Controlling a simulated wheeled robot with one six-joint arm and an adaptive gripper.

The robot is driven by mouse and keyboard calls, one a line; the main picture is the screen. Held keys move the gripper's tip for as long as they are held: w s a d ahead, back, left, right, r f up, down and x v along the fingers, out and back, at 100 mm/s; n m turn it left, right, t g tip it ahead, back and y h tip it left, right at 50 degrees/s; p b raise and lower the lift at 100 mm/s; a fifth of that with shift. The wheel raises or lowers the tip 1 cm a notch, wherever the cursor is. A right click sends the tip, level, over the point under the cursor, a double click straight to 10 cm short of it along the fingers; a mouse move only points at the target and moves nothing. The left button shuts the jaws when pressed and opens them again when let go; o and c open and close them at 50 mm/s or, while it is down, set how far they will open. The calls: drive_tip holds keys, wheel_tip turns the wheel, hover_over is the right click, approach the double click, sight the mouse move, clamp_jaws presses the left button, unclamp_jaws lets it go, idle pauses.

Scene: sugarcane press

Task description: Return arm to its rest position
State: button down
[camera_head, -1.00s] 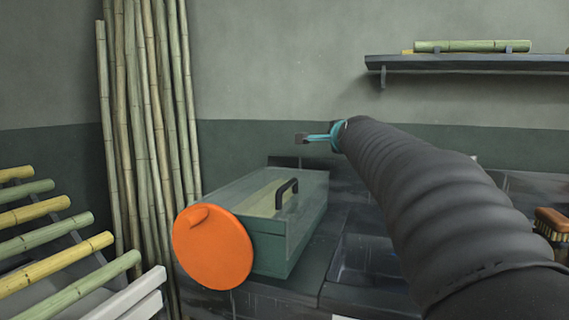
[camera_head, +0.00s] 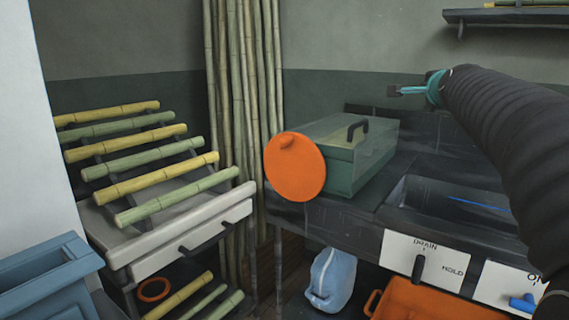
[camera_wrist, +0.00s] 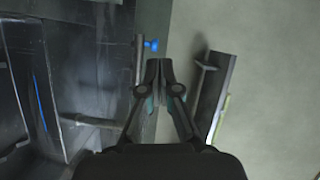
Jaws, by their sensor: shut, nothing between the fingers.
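My gripper (camera_head: 392,91) is at the upper right of the head view, in front of the grey wall and above the dark counter. It is apart from everything there. In the wrist view my gripper (camera_wrist: 158,62) has its fingertips together with nothing between them. My dark, ribbed arm runs from it down the right side of the head view.
A dark sink basin (camera_head: 455,205) is set in the counter, above panels marked DRAIN and HOLD (camera_head: 425,262). A cane rack (camera_head: 150,225), tall canes (camera_head: 245,80) and a blue bin (camera_head: 45,280) are at left. A wall shelf (camera_head: 510,15) is upper right.

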drive_tip(key=s+a+f+n+g+y, duration=0.1)
drive_tip(key=s+f+n+g, duration=0.1)
drive_tip(key=f, duration=0.5)
drive_tip(key=s+a+f+n+g, duration=0.2)
drive_tip(key=s+f+n, duration=0.1)
drive_tip(key=f, duration=0.4)
drive_tip(key=s+a+f+n+g+y, duration=0.1)
drive_tip(key=s+f+n+g, duration=0.1)
drive_tip(key=f, duration=0.5)
drive_tip(key=shift+s+a+n+y, duration=0.2)
drive_tip(key=shift+s+n, duration=0.15)
drive_tip(key=shift+n, duration=0.35)
drive_tip(key=shift+s+a+n+y, duration=0.1)
drive_tip(key=shift+s+a+n, duration=0.2)
drive_tip(key=shift+n, duration=0.4)
drive_tip(key=s+a+f+n+g, duration=0.1)
drive_tip(key=s+a+f+n, duration=0.2)
drive_tip(key=s, duration=0.6)
drive_tip(key=s+a+f+n+g, duration=0.2)
drive_tip(key=s+a+f+n, duration=0.1)
drive_tip(key=s+a+f, duration=0.2)
drive_tip(key=s+a+f+n+g+y, duration=0.1)
drive_tip(key=s+f, duration=0.6)
drive_tip(key=s, duration=0.7)
drive_tip(key=shift+a+f+n+g, duration=0.3)
drive_tip(key=shift+a+n+g, duration=0.2)
drive_tip(key=shift+a+n, duration=0.8)
